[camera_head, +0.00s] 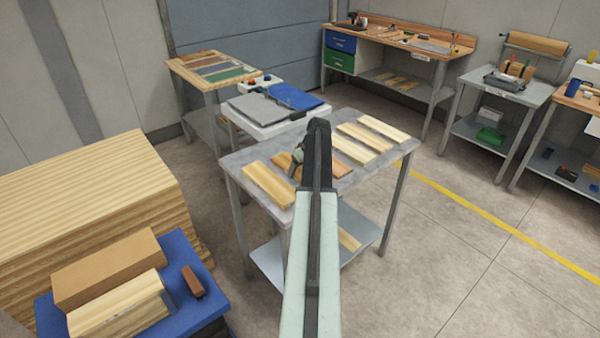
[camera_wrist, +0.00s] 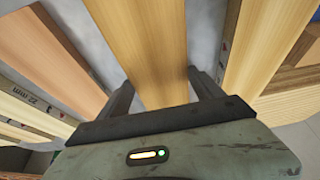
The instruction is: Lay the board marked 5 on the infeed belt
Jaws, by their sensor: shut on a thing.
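My gripper (camera_head: 298,166) is low over the grey metal table (camera_head: 232,160). In the wrist view its two fingers (camera_wrist: 163,88) stand on either side of a light-brown board (camera_wrist: 145,45) and are shut on it. Whether the board is clear of the table cannot be told. No number shows on this board. In the head view the arm and gripper hide part of the table middle. A white-framed unit (camera_head: 262,107) behind the table has a grey flat top and a blue panel; which part is the infeed belt cannot be told.
A pale board (camera_head: 268,185), an orange-brown board (camera_head: 352,148) and more pale boards (camera_head: 383,128) lie close by on the table. A timber stack (camera_head: 90,190) and blue-topped stand (camera_head: 180,255) are at left. Workbenches (camera_head: 400,35) stand behind. The right floor is open.

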